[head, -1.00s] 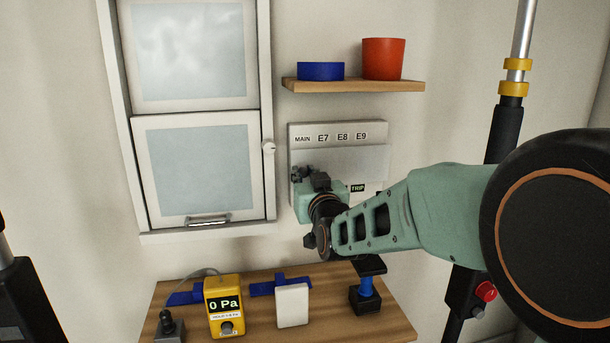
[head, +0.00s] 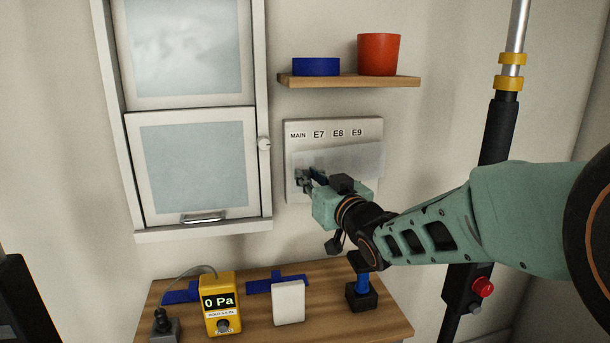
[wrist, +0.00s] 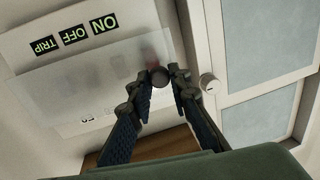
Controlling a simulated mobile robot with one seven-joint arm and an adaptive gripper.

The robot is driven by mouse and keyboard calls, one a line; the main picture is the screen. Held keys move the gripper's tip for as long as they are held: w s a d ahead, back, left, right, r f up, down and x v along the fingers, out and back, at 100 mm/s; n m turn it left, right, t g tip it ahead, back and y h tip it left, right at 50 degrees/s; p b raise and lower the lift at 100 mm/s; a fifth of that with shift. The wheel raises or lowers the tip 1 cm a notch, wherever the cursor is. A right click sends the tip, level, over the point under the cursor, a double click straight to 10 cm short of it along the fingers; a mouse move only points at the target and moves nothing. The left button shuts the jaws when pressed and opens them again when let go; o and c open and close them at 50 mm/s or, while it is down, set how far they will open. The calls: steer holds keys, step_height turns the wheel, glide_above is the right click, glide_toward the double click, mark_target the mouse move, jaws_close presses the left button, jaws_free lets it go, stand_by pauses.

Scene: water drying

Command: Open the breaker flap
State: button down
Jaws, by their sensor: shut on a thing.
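The breaker box (head: 372,128) is a pale panel on the wall, marked MAIN, E7, E8 and E9 along its top. Its flap (head: 362,160) is a translucent sheet that looks slanted and stands out from the box. In the wrist view the flap (wrist: 95,80) lies beside ON, OFF and TRIP labels, which appear upside down. My gripper (head: 305,178) is at the flap's left end. In the wrist view my gripper (wrist: 166,78) has its fingers on either side of a small dark round knob (wrist: 158,76) and is shut on it. My wrist hides the box's lower right part.
A cabinet (head: 192,168) with a round knob (head: 264,143) hangs just left of the box. A shelf (head: 350,81) with a blue dish and red cup is above. Below, a wooden table (head: 255,318) carries a yellow gauge (head: 220,305), a white block and a blue-black stand.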

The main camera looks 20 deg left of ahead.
steer(key=s+d+n+g+y+p, duration=0.2)
steer(key=d+n+g+p, duration=0.1)
steer(key=d, duration=0.4)
steer(key=s+d+n+g+y+p, duration=0.3)
steer(key=d+n+g+p, duration=0.1)
steer(key=d+g+p, duration=0.2)
steer(key=shift+d+y+p, duration=0.3)
steer(key=shift+d+p, duration=0.05)
steer(key=shift+p, duration=0.05)
steer(key=c, duration=1.8)
jaws_free()
steer(key=v, duration=1.2)
steer(key=shift+w, duration=0.1)
